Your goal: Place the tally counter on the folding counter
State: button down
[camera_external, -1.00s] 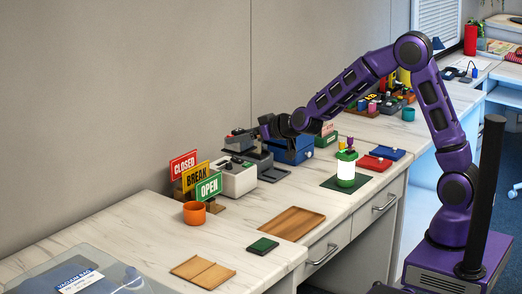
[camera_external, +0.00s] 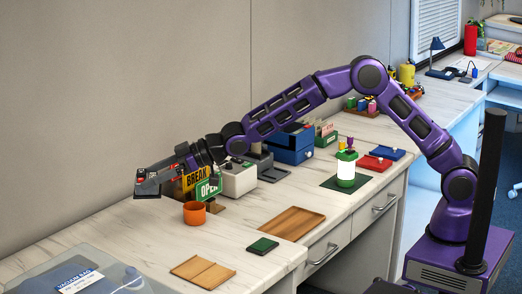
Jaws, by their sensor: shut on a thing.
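My gripper (camera_external: 147,192) is at the left, in the air above the pale marbled worktop, in front of the wall and left of the sign stand. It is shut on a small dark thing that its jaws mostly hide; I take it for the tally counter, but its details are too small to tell. The pale marbled worktop (camera_external: 135,232) runs along the wall; I take it for the folding counter, though no hinge or fold shows. The gripper and what it holds are clear of the surface.
A vacuum bag (camera_external: 85,278) lies front left. A wooden tray (camera_external: 290,223), green pad (camera_external: 262,245) and brown board (camera_external: 203,271) lie along the front. A white box (camera_external: 237,180) stands behind.

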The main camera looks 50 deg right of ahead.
aim_at(152, 194)
jog(key=a, duration=0.2)
jog(key=shift+s+a+f+n+y, duration=0.3)
jog(key=shift+a, duration=0.1)
notch_tip(152, 194, down, 4)
jog(key=shift+d+r, duration=0.1)
jog(key=shift+f+b, duration=0.45)
jog(key=shift+f, duration=4.85)
jog(key=shift+f+b, duration=0.3)
grip_release()
jog(key=shift+d, duration=0.1)
jog(key=shift+r+p, duration=0.25)
jog(key=shift+p, duration=0.15)
jog(key=v, duration=1.2)
jog(key=shift+w+r, duration=0.1)
jog(key=shift+r, duration=0.05)
